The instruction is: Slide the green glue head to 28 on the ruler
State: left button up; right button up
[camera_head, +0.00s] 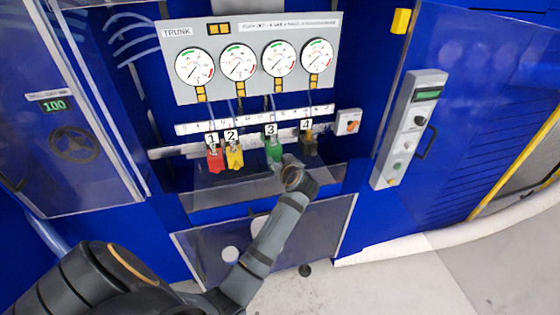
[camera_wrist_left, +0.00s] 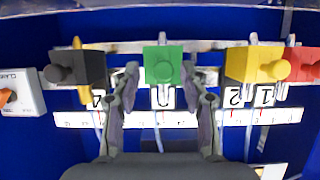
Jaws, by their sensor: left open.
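The green glue head (camera_head: 273,149), labelled 3, hangs on the rail below the ruler (camera_head: 190,128). In the left wrist view the green head (camera_wrist_left: 163,65) appears between the fingertips of my left gripper (camera_wrist_left: 163,72), with a gap on each side. The ruler (camera_wrist_left: 285,116) shows upside down there, its numbers too small to read. In the head view my left gripper (camera_head: 285,164) is in front of the green head and hides part of its lower side. My left gripper is open and holds nothing. My right gripper is not in view.
Red (camera_head: 215,160) and yellow (camera_head: 235,157) heads stand left of the green one, a dark head (camera_head: 308,145) to its right. A white clamp box (camera_head: 348,121) is at the rail's right end. Gauges (camera_head: 238,62) hang above; a clear ledge (camera_head: 215,195) lies below.

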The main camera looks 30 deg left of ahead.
pick_arm(q)
notch_tip(320, 180, up, 10)
dwell(0.4)
